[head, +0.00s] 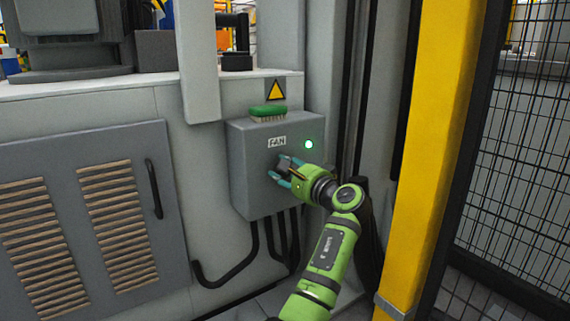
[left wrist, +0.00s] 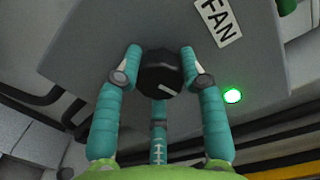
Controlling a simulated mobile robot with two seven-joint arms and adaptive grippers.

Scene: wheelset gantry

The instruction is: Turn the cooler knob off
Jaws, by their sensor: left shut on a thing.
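The cooler knob is a dark round knob (left wrist: 158,70) with a white pointer line, on the front of a grey box marked FAN (head: 250,185). In the left wrist view its pointer line slants down to the right. My left gripper (head: 281,170) is at the box front, its teal fingers closed around the knob from both sides, with a third finger below. In the head view the fingers partly hide the knob. A green light (head: 309,144) glows on the box to the right of the FAN label (head: 277,142). My right gripper is not in view.
A green brush (head: 267,112) lies on top of the box, below a yellow warning sign (head: 275,90). Black cables (head: 255,245) hang under the box. A yellow post (head: 435,130) and a mesh fence (head: 520,150) stand at the right. A vented cabinet door (head: 90,215) is at the left.

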